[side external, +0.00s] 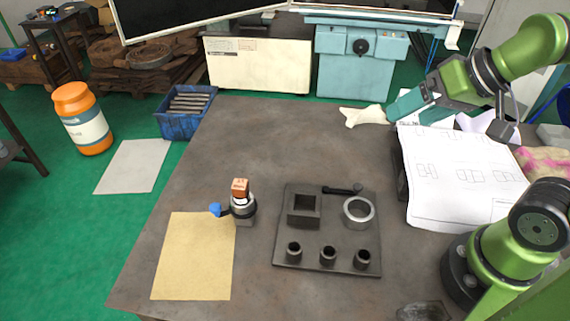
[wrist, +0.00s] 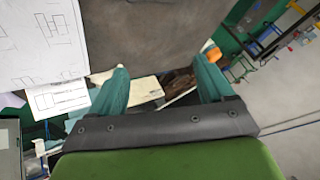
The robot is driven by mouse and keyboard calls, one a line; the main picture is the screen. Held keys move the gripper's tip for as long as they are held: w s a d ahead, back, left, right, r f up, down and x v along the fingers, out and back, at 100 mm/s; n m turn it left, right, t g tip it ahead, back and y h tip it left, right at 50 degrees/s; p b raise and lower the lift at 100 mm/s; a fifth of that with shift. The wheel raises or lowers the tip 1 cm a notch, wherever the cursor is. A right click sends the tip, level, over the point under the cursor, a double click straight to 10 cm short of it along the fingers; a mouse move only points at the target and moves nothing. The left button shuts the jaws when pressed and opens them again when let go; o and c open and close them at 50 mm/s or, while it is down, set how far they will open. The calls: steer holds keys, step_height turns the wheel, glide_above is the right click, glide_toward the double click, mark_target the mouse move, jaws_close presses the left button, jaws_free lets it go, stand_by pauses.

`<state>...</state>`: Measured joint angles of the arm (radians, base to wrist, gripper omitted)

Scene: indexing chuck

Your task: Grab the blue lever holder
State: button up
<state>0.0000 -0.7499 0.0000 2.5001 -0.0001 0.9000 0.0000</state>
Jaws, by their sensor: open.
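The blue lever knob (side external: 216,210) sticks out to the left of a small dark and silver chuck (side external: 243,207) on the table. A copper-coloured block (side external: 240,188) sits in the top of the chuck. My gripper (side external: 394,112) is high at the right back of the table, far from the lever and pointing left. In the wrist view its two teal fingers (wrist: 162,82) are spread wide with nothing between them. The chuck and lever are not in the wrist view.
A dark fixture plate (side external: 327,262) with a square socket, a ring, several small cups and a black handle lies right of the chuck. A tan sheet (side external: 195,262) lies front left. Drawings (side external: 455,190) cover the right side. The table's back middle is clear.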

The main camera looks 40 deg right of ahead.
steer(key=n+g+h, duration=0.2)
steer(key=n+g, duration=0.5)
steer(key=n, duration=1.6)
glide_above(242, 200)
steer(key=f, duration=0.6)
steer(key=shift+w+d, duration=0.25)
steer(key=shift+w, duration=0.15)
steer(key=f+n, duration=0.1)
steer(key=f, duration=0.4)
steer(key=f+n, duration=0.1)
steer(key=f, duration=0.4)
steer(key=f+n, duration=0.2)
steer(key=f, duration=0.3)
steer(key=shift+w, duration=0.3)
steer(key=shift+c, duration=0.5)
